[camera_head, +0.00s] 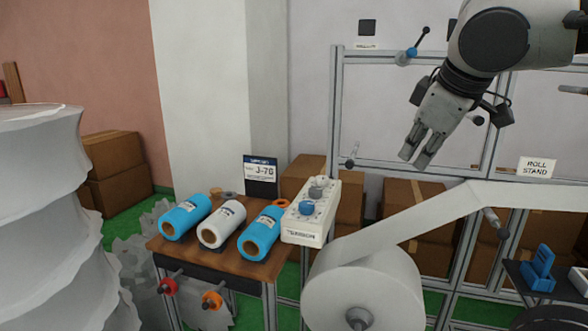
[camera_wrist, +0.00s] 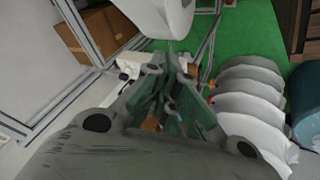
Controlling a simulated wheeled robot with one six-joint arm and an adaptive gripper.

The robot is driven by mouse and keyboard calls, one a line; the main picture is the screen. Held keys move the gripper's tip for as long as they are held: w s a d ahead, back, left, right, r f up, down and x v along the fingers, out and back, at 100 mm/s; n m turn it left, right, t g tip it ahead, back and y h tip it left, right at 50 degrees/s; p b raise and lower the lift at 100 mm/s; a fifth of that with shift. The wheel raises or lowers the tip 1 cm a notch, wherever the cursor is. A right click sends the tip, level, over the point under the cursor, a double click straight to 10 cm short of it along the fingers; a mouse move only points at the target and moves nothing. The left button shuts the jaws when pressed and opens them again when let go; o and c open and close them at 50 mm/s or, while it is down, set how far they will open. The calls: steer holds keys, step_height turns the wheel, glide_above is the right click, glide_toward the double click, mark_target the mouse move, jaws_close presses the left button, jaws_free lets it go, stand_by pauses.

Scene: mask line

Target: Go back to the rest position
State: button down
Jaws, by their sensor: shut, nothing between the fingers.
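My gripper (camera_head: 414,155) hangs from my arm at the upper right of the head view, its fingers pointing down and left. It is in the air, above and to the right of the wooden table (camera_head: 225,262), apart from everything around it. Its fingers are shut with nothing held between them. In the wrist view the gripper (camera_wrist: 165,85) fills the middle and hides part of what lies behind it.
A metal frame (camera_head: 337,120) is behind. Cartons (camera_head: 112,160) stand at the left. Green floor (camera_wrist: 240,40) shows in the wrist view.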

steer(key=s+d+f+m+g, duration=0.1)
steer(key=s+d+f+m, duration=0.3)
steer(key=d, duration=0.3)
steer(key=s+d+f+m+g, duration=0.1)
steer(key=s+d+f+m, duration=0.3)
steer(key=d, duration=0.4)
step_height(320, 180, down, 2)
steer(key=shift+f+m+h, duration=0.2)
steer(key=shift+m+h, duration=0.1)
steer(key=shift+m, duration=0.5)
